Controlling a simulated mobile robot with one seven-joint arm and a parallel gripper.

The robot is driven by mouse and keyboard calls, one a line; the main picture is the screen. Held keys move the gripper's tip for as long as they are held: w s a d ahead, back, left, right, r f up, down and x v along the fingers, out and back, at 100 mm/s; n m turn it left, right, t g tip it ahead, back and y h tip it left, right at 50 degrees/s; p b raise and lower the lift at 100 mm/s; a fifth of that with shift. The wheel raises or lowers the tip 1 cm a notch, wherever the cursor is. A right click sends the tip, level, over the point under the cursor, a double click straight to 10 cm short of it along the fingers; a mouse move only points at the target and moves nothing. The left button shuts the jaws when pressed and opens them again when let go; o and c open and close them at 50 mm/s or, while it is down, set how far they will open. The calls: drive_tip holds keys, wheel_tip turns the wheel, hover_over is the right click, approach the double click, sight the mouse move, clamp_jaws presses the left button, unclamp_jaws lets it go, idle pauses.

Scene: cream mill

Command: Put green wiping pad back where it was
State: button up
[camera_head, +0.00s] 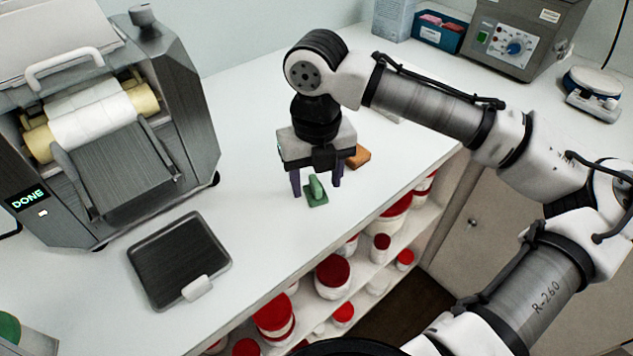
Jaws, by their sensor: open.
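The green wiping pad (316,191) rests on the white counter near its front edge. It has a flat green base and a rounded upright part on top. My gripper (316,188) points down over it and is open, with one dark finger on each side of the pad. I cannot tell whether the fingers touch it. An orange-brown block (358,157) lies on the counter just behind and to the right of my gripper, partly hidden by it.
A grey machine (190,110) with white rollers and a "DONE" display stands at the left. A dark tray (180,258) lies in front of it. A blue bin (440,36), a control box (520,40) and a small scale (592,90) stand at the back right. Red-lidded jars (332,272) fill the shelves below.

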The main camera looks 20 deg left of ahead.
sight(317, 184)
wheel_tip(317, 184, up, 11)
drive_tip(key=shift+f, duration=0.2)
idle(0.5)
